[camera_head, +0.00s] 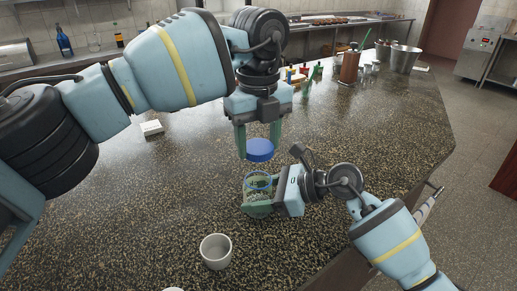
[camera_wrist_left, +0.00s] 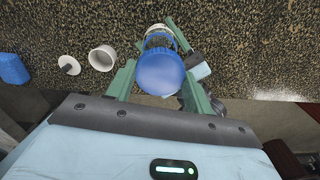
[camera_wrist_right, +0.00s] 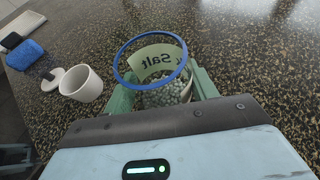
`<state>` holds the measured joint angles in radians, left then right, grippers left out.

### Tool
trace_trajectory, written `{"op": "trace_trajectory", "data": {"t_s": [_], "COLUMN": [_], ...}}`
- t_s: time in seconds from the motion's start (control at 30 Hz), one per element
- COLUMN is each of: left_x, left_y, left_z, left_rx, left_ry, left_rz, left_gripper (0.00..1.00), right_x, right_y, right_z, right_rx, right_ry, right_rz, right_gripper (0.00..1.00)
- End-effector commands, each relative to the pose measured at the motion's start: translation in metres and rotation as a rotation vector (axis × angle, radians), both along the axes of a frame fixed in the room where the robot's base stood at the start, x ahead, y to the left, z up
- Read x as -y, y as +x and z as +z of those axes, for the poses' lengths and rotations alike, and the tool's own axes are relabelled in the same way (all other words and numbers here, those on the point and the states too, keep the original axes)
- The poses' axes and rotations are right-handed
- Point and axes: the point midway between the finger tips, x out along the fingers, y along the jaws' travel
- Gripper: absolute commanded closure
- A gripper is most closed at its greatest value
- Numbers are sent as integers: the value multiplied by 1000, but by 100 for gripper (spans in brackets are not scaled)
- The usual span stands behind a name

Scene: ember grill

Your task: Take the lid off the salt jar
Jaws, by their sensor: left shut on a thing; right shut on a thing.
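The salt jar (camera_head: 257,194) is clear with a blue rim and stands on the speckled counter. In the right wrist view the jar (camera_wrist_right: 165,92) is open, with a "Salt" label and pale grains inside. My right gripper (camera_head: 256,203) is shut on the jar's body from the right. The blue lid (camera_head: 260,150) is off the jar and hangs above it. My left gripper (camera_head: 259,143) is shut on the lid, pointing down. In the left wrist view the lid (camera_wrist_left: 161,74) sits between the fingers and hides part of the jar.
A white cup (camera_head: 216,251) stands in front of the jar. In the right wrist view a white lid-like disc (camera_wrist_right: 52,79) and a blue item (camera_wrist_right: 25,55) lie beyond the cup. Bottles and a brown holder (camera_head: 349,67) stand at the back.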

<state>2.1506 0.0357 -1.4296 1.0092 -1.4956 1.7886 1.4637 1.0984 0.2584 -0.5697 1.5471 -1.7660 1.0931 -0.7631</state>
Motion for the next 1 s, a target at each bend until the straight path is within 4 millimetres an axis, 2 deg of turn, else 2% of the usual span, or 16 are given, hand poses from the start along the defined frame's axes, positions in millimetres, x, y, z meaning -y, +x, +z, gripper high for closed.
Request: {"op": "trace_trajectory", "data": {"t_s": [0.13,0.17,0.33,0.73,0.87,1.0], "left_x": [0,0,0,0,0,0], "left_y": [0,0,0,0,0,1], "left_z": [0,0,-1,-2,-4,-10], "left_rx": [-1,-1,-1,-2,-4,-10], "left_ry": [0,0,0,0,0,0], "left_rz": [-1,-1,-1,0,0,-1], "left_gripper": [75,75,75,75,75,75], "right_x": [0,0,0,6,22,48], "right_y": [0,0,0,-1,-5,-10], "right_z": [0,0,0,2,8,18], "right_rx": [0,0,0,0,0,2], "right_ry": [0,0,0,0,-2,-2], "right_rz": [1,1,1,-1,-2,-2], "right_gripper": [100,41,19,17,17,17]}}
